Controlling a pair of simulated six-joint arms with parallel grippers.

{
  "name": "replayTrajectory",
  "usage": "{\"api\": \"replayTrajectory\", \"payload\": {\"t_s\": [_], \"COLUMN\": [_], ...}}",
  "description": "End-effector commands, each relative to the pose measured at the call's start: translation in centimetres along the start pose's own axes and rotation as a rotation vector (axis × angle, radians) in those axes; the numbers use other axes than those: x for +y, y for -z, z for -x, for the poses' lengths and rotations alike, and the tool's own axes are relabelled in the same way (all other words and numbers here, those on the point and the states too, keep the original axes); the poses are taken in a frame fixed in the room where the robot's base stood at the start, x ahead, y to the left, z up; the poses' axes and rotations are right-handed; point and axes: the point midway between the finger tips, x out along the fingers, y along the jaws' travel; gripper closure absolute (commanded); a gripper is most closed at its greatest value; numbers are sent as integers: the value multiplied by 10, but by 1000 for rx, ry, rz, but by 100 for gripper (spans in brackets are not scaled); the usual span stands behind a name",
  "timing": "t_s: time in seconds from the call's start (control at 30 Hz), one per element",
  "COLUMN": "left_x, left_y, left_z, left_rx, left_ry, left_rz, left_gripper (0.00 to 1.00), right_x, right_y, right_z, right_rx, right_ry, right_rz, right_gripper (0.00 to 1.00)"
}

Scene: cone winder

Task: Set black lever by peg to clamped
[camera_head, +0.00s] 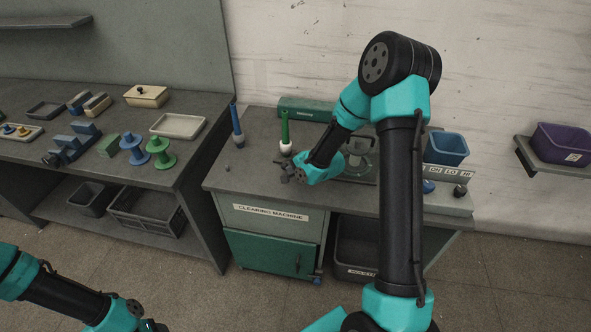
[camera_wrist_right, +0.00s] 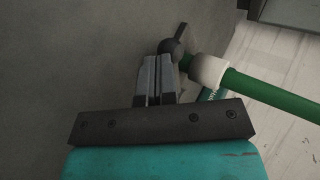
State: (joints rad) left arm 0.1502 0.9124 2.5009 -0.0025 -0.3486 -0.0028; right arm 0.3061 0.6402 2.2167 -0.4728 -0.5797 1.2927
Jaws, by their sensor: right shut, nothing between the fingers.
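The black lever (camera_wrist_right: 181,33) shows in the right wrist view as a short dark bar with a round black knob (camera_wrist_right: 170,47) at its near end. It is beside the white base (camera_wrist_right: 209,71) of the green peg (camera_wrist_right: 270,95). My right gripper (camera_wrist_right: 157,60) is shut and empty, its fingertips right at the knob; I cannot tell if they touch. My left gripper (camera_head: 150,326) is cut off at the lower edge.
A blue peg (camera_head: 236,120) stands left of the green one, with a small dark knob (camera_head: 227,168) in front. My right forearm covers part of the cleaning machine (camera_head: 268,215). A side table (camera_head: 200,128) on the left holds spools, blocks and trays. A blue bin (camera_head: 447,148) stands right.

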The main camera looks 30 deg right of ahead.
Motion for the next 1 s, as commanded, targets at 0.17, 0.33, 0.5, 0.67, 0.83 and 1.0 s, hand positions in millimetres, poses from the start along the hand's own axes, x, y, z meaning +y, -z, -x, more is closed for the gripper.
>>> {"api": "replayTrajectory", "payload": {"t_s": [0.17,0.33,0.5,0.67,0.83,1.0], "left_x": [0,0,0,0,0,0], "left_y": [0,0,0,0,0,0], "left_z": [0,0,0,0,0,0], "left_rx": [0,0,0,0,0,0], "left_ry": [0,0,0,0,0,0], "left_rz": [0,0,0,0,0,0], "left_gripper": [48,48,48,48,48,48], "right_x": [0,-9,-12,-12,-12,-6], "right_y": [0,-3,-4,-5,-6,-11], "right_z": [0,-15,-19,-20,-17,-4], "right_rx": [0,-1,-2,-3,-5,-8], "right_ry": [0,0,0,1,2,1], "right_rz": [0,0,2,3,5,7], "right_gripper": [100,100,100,100,100,100]}}
